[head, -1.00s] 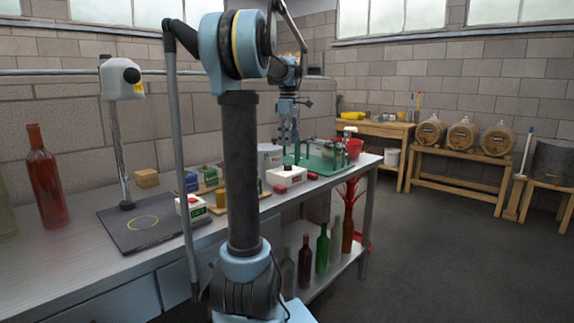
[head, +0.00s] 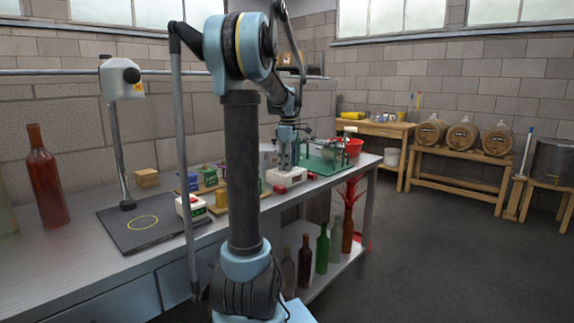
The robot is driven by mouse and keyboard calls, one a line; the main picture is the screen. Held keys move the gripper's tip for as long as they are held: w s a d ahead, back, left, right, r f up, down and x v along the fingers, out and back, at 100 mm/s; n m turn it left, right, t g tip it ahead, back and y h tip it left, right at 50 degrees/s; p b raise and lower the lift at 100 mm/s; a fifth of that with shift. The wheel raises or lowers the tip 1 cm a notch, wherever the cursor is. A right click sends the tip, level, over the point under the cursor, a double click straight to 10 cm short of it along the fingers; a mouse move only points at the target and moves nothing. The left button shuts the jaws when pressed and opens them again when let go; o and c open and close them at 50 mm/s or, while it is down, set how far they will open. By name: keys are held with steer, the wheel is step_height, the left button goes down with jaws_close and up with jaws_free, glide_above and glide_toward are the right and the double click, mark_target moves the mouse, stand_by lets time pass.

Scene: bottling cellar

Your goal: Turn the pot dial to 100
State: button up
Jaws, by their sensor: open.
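My gripper (head: 287,166) points straight down over the white box (head: 287,178) on the bench. Its fingers are apart, with the tips at or just above the top of the box; I cannot tell whether they touch. A small red part (head: 280,189) shows on the front of that box. A grey pot (head: 266,152) stands behind the gripper, partly hidden by my arm. No dial, pointer or scale marks can be made out at this size, and the gripper covers part of the box top.
A green tray (head: 320,165) with a metal frame lies right of the gripper. Left are a white box with a green display (head: 190,206), small coloured blocks, a dark stand base (head: 125,233) and a red bottle (head: 45,180). More bottles stand on the shelf below.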

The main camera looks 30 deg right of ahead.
steer(key=c, duration=1.1)
